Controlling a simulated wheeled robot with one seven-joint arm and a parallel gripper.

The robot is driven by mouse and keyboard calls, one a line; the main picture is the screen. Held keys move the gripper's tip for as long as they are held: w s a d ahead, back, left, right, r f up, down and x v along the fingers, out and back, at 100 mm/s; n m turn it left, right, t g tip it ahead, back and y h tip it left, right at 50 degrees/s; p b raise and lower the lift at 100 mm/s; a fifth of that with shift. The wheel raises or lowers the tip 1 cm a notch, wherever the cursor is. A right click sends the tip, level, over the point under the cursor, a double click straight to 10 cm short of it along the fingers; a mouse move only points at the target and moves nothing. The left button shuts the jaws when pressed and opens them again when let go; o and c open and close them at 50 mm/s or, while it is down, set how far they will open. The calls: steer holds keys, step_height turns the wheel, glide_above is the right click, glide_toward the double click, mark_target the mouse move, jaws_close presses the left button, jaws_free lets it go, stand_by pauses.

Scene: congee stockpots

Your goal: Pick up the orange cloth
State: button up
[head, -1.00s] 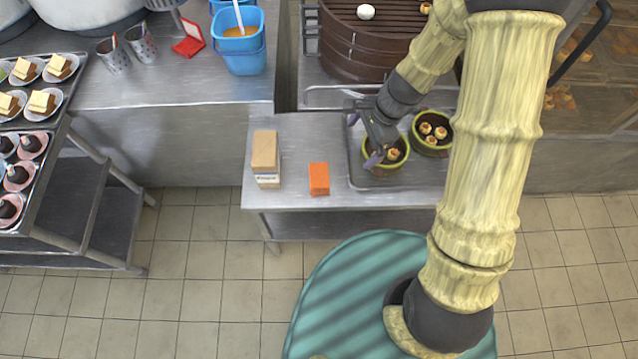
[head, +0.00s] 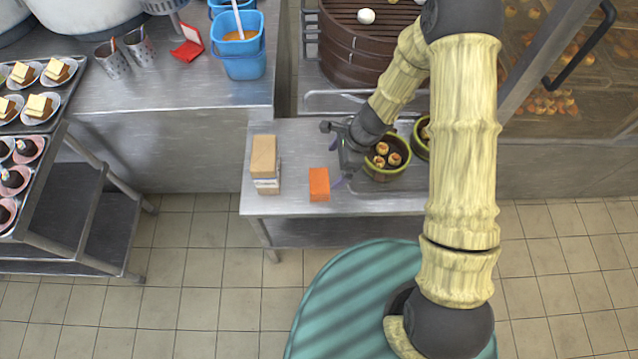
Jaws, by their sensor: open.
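The orange cloth (head: 319,185) lies on the metal table (head: 290,209) in the head view, near its front edge. It looks like a small folded block. My gripper (head: 338,182) is open, just to the right of the cloth and close above the table. I cannot tell whether the finger touches the cloth. The other finger is mostly hidden by the gripper's body.
A tan box (head: 264,157) stands left of the cloth. A green-rimmed bowl (head: 371,176) of small buns sits to the right on a tray, with a second bowl (head: 420,150) partly behind my arm. A brown steamer (head: 345,62) stands behind. The table's left front is clear.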

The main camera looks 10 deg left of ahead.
mark_target(320, 180)
steer(key=x, duration=0.5)
steer(key=shift+a+f, duration=0.1)
steer(key=shift+f, duration=0.2)
steer(key=shift+a+f, duration=0.2)
steer(key=shift+f, duration=0.25)
steer(key=shift+s, duration=0.2)
steer(key=shift+x, duration=2.55)
steer(key=shift+w+a+r, duration=0.1)
steer(key=shift+a, duration=0.1)
steer(key=shift+c, duration=0.2)
steer(key=c, duration=0.8)
